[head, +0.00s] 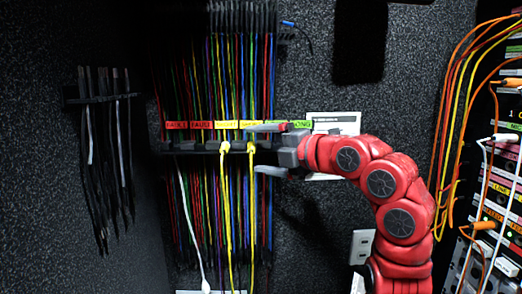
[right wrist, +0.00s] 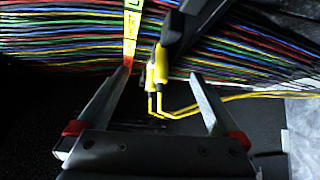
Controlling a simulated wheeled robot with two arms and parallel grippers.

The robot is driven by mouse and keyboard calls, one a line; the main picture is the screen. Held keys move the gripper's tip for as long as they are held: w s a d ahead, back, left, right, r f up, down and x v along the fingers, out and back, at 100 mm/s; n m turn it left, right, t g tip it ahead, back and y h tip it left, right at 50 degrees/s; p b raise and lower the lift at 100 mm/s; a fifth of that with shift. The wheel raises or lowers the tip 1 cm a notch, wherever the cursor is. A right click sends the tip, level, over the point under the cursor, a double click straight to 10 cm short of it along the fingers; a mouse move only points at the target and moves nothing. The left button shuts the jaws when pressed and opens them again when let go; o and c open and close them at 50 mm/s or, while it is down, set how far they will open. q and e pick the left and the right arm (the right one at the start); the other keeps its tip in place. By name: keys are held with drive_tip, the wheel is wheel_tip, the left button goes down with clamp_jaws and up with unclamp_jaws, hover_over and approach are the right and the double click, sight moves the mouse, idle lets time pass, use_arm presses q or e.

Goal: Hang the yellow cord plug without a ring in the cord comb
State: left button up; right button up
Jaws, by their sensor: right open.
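The cord comb (head: 190,147) is a dark bar on the back wall, under a row of red, yellow and green labels. Two yellow cord plugs, a left one (head: 225,147) and a right one (head: 251,147), are at the comb with their yellow cords hanging down. I cannot tell which has a ring. My right gripper (head: 255,149) is open, its fingers above and below the right yellow plug's height. In the right wrist view, yellow plugs (right wrist: 157,75) show between and beyond the open fingers (right wrist: 160,76), with no visible contact. My left gripper is out of view.
Bundles of coloured cables run vertically behind the comb. A white cord (head: 190,215) hangs at its left. Dark cords (head: 105,150) hang from a rack on the left wall. An equipment rack (head: 490,200) with orange, yellow and white cables stands at right.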

drive_tip(key=shift+s, duration=0.15)
idle(0.5)
drive_tip(key=s+b, duration=0.3)
drive_tip(key=s, duration=0.4)
drive_tip(key=shift+s, duration=0.35)
idle(0.6)
